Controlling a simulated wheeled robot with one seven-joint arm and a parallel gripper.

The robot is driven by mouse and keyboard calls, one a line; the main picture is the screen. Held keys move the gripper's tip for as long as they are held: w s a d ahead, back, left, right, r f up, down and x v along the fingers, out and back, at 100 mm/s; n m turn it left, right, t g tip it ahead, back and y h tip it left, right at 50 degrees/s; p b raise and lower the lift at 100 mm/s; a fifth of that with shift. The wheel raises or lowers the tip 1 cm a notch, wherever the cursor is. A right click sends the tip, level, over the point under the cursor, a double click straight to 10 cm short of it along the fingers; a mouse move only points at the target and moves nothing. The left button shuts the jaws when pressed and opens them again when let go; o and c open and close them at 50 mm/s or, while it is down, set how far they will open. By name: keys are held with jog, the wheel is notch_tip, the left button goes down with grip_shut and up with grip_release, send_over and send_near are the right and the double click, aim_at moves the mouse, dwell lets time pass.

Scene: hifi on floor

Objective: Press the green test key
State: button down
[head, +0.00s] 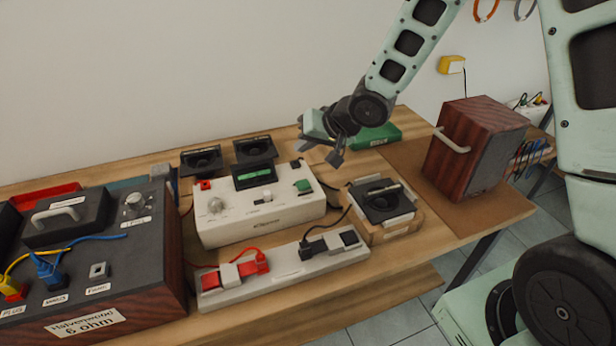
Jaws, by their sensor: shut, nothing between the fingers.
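The green test key (303,187) is a small square button on the right part of the top of a white tester box (262,225). The box also carries a lit green display (254,175), a round knob (215,205) and a small white switch. My gripper (333,160) hangs in the air above and to the right of the key, tilted down, with nothing in it. It looks apart from the box. The key's top is in clear view.
A white power strip (285,272) with red and black plugs lies in front of the tester. A black device (383,200) sits to its right, a dark wooden box (470,150) farther right. A large black unit (95,260) stands left. Black speakers (255,151) stand behind.

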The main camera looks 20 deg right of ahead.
jog(key=shift+w+d+r, duration=0.1)
jog(key=shift+w+d, duration=0.1)
jog(key=shift+d, duration=0.1)
jog(key=shift+f, duration=0.2)
jog(key=b, duration=0.8)
send_over(306, 185)
notch_tip(306, 185, down, 7)
jog(key=shift+s+r, duration=0.1)
jog(key=shift+f+b, duration=0.55)
jog(key=shift+f, duration=0.3)
jog(key=shift+f, duration=0.1)
dwell(0.8)
jog(key=shift+f, duration=0.3)
